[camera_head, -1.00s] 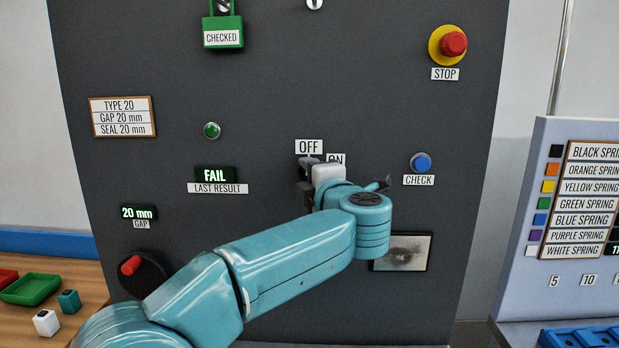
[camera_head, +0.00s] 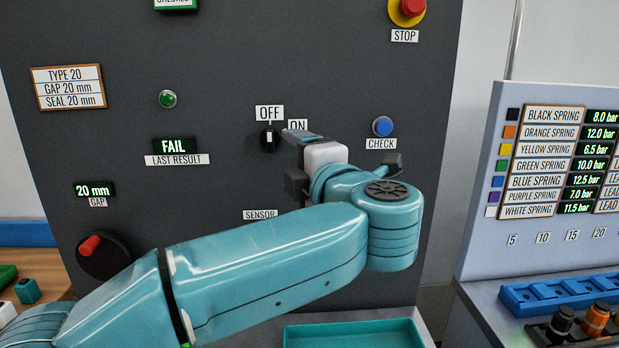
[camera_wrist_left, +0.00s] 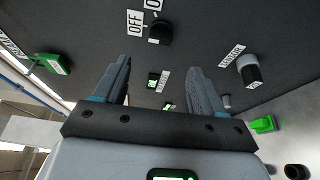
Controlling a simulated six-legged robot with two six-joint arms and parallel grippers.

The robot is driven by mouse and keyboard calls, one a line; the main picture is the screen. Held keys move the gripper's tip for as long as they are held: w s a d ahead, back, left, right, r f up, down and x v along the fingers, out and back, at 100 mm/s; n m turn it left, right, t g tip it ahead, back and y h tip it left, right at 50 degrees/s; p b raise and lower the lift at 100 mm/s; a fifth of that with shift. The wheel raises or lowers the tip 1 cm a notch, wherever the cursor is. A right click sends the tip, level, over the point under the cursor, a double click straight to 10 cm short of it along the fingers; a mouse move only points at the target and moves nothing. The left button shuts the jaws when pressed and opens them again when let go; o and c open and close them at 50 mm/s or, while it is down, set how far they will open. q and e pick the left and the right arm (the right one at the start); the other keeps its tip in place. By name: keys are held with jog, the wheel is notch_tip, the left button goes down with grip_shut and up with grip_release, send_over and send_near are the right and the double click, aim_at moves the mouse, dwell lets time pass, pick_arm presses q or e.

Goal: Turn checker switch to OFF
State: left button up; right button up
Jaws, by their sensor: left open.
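The checker switch is a black round knob (camera_head: 269,138) with a white mark on the dark panel. The mark stands upright, towards the OFF label (camera_head: 269,113) directly above it; the ON label (camera_head: 297,124) is to its upper right, partly behind my gripper. My left gripper (camera_head: 290,158) is open and empty, just right of and below the knob, apart from it in the picture. In the left wrist view the knob (camera_wrist_left: 161,32) is beyond the two spread fingers (camera_wrist_left: 160,65), with nothing between them. My right gripper is not in view.
The blue CHECK button (camera_head: 382,126) and the red STOP button (camera_head: 411,8) are to the right. The FAIL display (camera_head: 174,146), green lamp (camera_head: 167,99) and red-handled dial (camera_head: 90,245) are to the left. A teal tray (camera_head: 355,335) lies below my arm.

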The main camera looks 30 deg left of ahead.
pick_arm(q)
jog(key=shift+v, duration=2.4)
